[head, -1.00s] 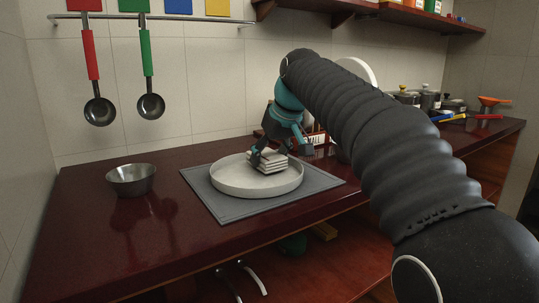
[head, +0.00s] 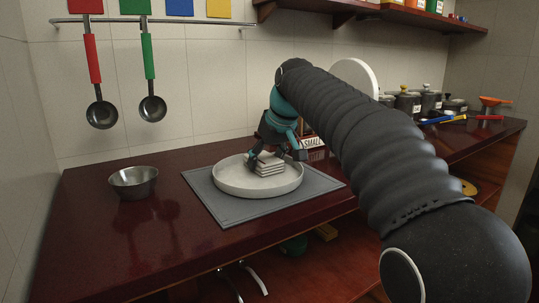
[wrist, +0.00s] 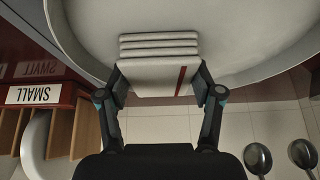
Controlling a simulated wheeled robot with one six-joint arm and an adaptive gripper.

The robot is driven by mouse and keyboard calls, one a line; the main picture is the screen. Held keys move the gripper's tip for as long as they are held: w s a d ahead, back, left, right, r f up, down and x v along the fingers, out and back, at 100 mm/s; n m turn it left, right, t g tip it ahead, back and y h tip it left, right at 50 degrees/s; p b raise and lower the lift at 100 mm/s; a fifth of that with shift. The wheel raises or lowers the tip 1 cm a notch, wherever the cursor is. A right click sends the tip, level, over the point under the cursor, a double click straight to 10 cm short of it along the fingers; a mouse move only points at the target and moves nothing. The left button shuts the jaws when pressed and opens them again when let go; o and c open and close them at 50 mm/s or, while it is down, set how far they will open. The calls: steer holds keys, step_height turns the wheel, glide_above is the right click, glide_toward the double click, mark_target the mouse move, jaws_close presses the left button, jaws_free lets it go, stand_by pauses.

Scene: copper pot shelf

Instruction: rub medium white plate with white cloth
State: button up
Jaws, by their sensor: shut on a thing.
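The white plate (head: 230,183) lies on a grey mat (head: 225,209) on the dark red counter. The white cloth (head: 269,167), a folded stack of layers, is on the plate's right part. My gripper (head: 275,160) is shut on the cloth from above. In the wrist view the two fingers of my gripper (wrist: 160,85) press on the cloth's sides, and the cloth (wrist: 150,72) shows a red stripe. The plate fills the top of the wrist view (wrist: 240,30). I cannot tell how firmly the cloth touches the plate.
A metal bowl (head: 133,182) stands left of the mat. Behind my gripper is a rack with a SMALL label (head: 313,142) and an upright white plate (head: 357,76). Lidded pots (head: 407,103) stand at the back right. Ladles (head: 102,112) hang on the left wall.

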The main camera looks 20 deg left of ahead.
steer(key=shift+w+a+r+p, duration=0.2)
steer(key=shift+w+a+p, duration=0.25)
steer(key=shift+a, duration=0.05)
steer(key=shift+w+a+f, duration=0.1)
steer(key=shift+a+f, duration=0.05)
steer(key=shift+f, duration=0.1)
steer(key=shift+s+d+f+b, duration=0.15)
steer(key=shift+s+d+b, duration=0.1)
steer(key=shift+d+b, duration=0.05)
steer(key=shift+s+d+f+b, duration=0.2)
steer(key=shift+s+d+b, duration=0.7)
steer(key=shift+d, duration=0.25)
step_height(320, 180, up, 3)
steer(key=p, duration=0.3)
steer(key=shift+f, duration=0.2)
steer(key=shift+r+b, duration=0.3)
steer(key=shift+r, duration=1.6)
steer(key=shift+r, duration=1.5)
